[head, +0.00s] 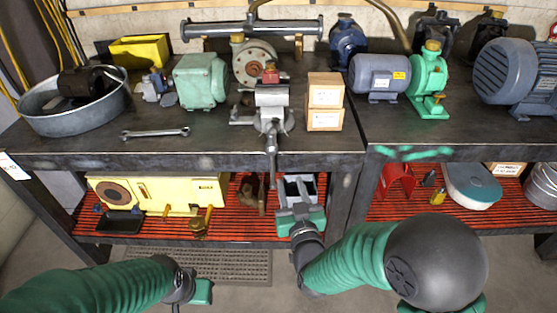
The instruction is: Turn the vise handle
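The grey vise (272,100) is mounted at the front edge of the left workbench, with a red part on top. Its handle (271,142) hangs nearly upright at the front, overlapping the bench edge. My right gripper (301,188) points up from below, lower and slightly right of the handle, apart from it in the picture. Its fingers overlap a grey bin on the shelf, so I cannot tell whether they are open. My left gripper (200,291) is low at the left, far from the vise; its fingers do not show clearly.
Two small boxes (324,102) stand right of the vise. A wrench (155,133) and a green motor (200,82) lie to its left, with a round metal tub (75,105) beyond. The bench front edge (180,161) lies above a red shelf (150,237).

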